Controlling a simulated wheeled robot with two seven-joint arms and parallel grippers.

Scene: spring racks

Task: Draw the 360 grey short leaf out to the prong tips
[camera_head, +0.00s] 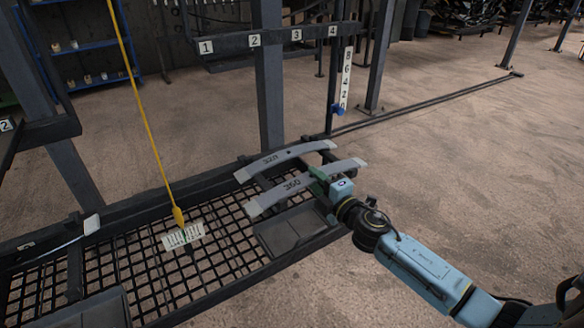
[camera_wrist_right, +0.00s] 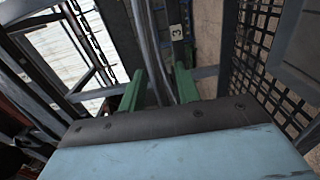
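The grey 360 leaf (camera_head: 285,190) lies across the rack, slightly curved, with pale ends. Its number faces up in the head view. My right gripper (camera_head: 319,180) is at the right part of this leaf, its green fingers close to it. In the right wrist view the two green fingers (camera_wrist_right: 158,88) stand apart, with a grey strip (camera_wrist_right: 152,45), apparently the leaf, running between them. A gap seems to show beside the strip. The prong tips are hard to make out. My left gripper is not in view.
A second grey leaf marked 320 (camera_head: 280,160) lies just behind. A yellow cord (camera_head: 145,110) hangs over the mesh deck (camera_head: 140,270), above a pale card (camera_head: 183,236). Posts and a numbered rail (camera_head: 275,40) stand behind. Open floor (camera_head: 450,180) lies to the right.

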